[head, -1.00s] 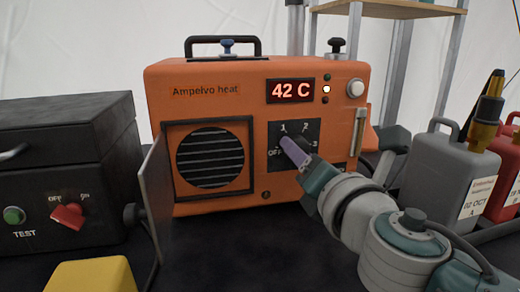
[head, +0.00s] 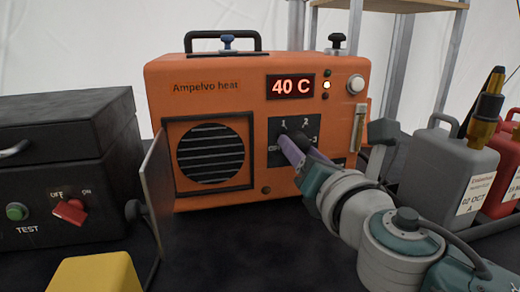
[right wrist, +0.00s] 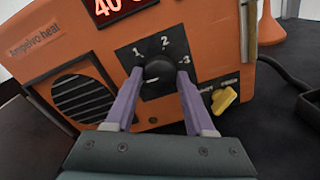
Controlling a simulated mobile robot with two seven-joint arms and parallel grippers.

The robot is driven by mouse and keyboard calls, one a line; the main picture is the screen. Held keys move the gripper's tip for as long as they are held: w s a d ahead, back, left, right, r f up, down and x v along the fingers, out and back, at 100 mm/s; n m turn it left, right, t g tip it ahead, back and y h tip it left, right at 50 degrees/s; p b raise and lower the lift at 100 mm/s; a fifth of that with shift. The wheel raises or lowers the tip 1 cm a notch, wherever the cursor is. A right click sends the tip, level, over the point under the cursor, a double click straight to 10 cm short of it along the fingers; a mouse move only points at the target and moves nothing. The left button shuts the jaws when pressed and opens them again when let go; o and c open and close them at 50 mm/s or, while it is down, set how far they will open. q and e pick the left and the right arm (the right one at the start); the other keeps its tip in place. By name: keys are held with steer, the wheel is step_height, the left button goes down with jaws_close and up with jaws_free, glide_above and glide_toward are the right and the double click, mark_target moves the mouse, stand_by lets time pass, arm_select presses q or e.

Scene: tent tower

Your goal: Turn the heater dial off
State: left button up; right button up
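The orange heater (head: 225,105) stands in the middle of the head view, its display (head: 291,87) reading 40 C. Its black dial (right wrist: 158,72) shows in the right wrist view, on a dark plate with labels 1, 2 and 3. My right gripper (right wrist: 159,76) has its two purple fingers on opposite sides of the dial, apparently touching it. The right gripper (head: 301,152) also shows in the head view, covering most of the dial. The OFF label and the dial's exact angle are hard to read behind the fingers. My left gripper is not in view.
An open grille door (head: 158,185) juts out at the heater's left. A black box (head: 60,165) with a red switch (head: 70,211) stands farther left, near a yellow object (head: 92,275). Grey (head: 440,170) and red (head: 502,185) canisters stand right. A yellow knob (right wrist: 224,100) sits right of the dial.

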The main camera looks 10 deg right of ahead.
steer(key=o, duration=0.4)
steer(key=shift+s, duration=0.1)
steer(key=s+p, duration=0.1)
steer(key=s, duration=0.8)
steer(key=shift+s+d+r, duration=0.1)
steer(key=shift+s+r, duration=0.05)
steer(key=shift+s, duration=0.2)
